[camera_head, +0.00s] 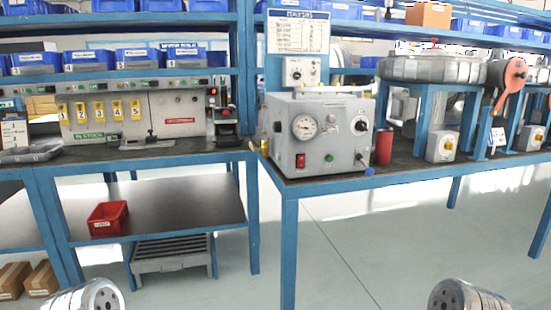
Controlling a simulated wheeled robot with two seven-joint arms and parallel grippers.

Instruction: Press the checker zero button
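A grey checker box (340,112) with a round dial gauge (304,127) on its front stands on the blue-framed bench in the middle. A red switch (300,161) is at its lower left front. The labels are too small to read, so I cannot tell which one is zero. Neither gripper shows; only rounded silver parts of my arms appear at the bottom corners.
A red cylinder (384,147) stands right of the checker. A grey switch box (442,146) is farther right. The left bench holds a panel with yellow tags (98,111), and a red bin (108,218) sits on its lower shelf. The floor ahead is clear.

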